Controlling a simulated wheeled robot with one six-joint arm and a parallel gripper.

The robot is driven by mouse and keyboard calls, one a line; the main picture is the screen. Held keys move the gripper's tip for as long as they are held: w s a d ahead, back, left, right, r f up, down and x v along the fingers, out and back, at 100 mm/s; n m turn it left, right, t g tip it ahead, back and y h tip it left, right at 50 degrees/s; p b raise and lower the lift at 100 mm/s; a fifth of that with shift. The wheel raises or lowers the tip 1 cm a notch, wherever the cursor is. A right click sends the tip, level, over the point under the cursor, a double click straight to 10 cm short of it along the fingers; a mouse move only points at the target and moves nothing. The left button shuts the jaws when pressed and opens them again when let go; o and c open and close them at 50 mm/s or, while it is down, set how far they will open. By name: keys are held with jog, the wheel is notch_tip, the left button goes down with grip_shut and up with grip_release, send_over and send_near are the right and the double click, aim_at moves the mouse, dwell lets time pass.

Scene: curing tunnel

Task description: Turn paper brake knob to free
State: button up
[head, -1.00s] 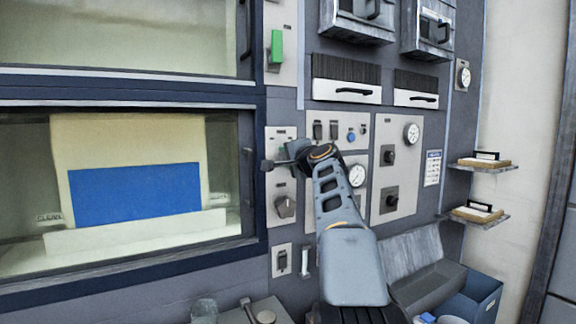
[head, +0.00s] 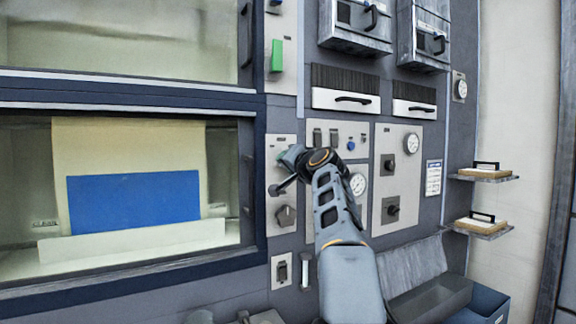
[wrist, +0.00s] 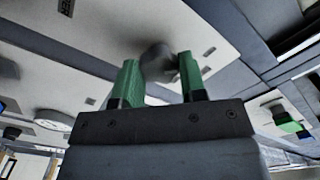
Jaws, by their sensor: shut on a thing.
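My gripper (head: 284,158) is at the upper part of the narrow light panel (head: 276,236) just right of the lower window. In the wrist view its two green fingers (wrist: 158,76) are closed on a dark grey knob (wrist: 156,60), which I take to be the paper brake knob. The knob stands out from the light panel face. In the head view my gripper hides this knob. Its label and pointer cannot be read. A second dark knob (head: 286,216) sits lower on the same panel, clear of my gripper.
A green switch (head: 277,56) is above. A panel with switches, a blue button (head: 350,145) and a gauge (head: 357,184) is close on the right, partly behind my arm. A small switch (head: 281,270) is below. The window frame (head: 259,200) borders the left.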

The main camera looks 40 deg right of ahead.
dwell(0.3)
jog(key=o, duration=0.9)
jog(key=s+b, duration=0.1)
jog(key=s, duration=0.3)
jog(key=s+a+b, duration=0.1)
jog(key=s, duration=0.4)
jog(key=s+b, duration=0.2)
jog(key=s, duration=0.2)
jog(key=shift+s+a, duration=0.35)
jog(key=shift+a, duration=0.05)
jog(key=shift+f, duration=0.1)
